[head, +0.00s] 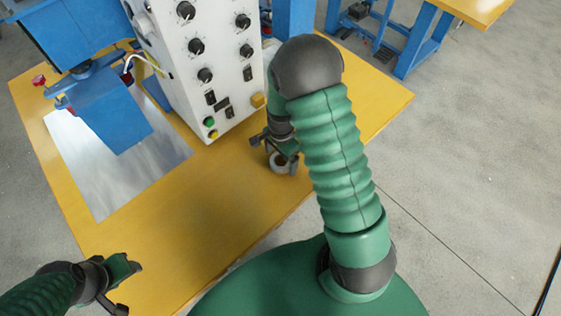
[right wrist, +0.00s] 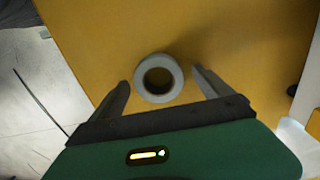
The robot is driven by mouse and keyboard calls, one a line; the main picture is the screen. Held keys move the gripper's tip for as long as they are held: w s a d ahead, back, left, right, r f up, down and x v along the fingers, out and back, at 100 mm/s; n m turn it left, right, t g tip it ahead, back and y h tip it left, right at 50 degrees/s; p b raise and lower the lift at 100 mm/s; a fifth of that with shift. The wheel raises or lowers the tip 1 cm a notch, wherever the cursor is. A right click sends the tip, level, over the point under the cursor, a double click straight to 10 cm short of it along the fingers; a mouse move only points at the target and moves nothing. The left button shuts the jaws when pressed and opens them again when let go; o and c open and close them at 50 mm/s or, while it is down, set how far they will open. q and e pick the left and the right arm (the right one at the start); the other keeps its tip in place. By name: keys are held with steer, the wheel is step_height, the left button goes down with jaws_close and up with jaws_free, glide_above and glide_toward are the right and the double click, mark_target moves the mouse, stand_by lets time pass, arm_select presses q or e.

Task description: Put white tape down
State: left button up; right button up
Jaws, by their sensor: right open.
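The white tape (head: 279,163) is a roll lying flat on the yellow table, near its front right edge. In the right wrist view the tape (right wrist: 158,78) lies between and slightly beyond my right gripper's fingertips (right wrist: 163,84), with a gap to each finger. My right gripper (head: 277,152) is open and empty, low over the tape, and covers part of it in the head view. My left gripper (head: 127,285) is at the lower left over the table's edge, with its fingers apart and nothing seen between them.
The yellow table (head: 225,190) is clear in front of the white control box (head: 215,75) with knobs and buttons. A blue machine (head: 112,108) stands at the left over a shiny metal plate (head: 120,175). A small red item (head: 39,80) is at the far left.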

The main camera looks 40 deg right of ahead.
steer(key=shift+r, duration=0.1)
steer(key=c, duration=1.6)
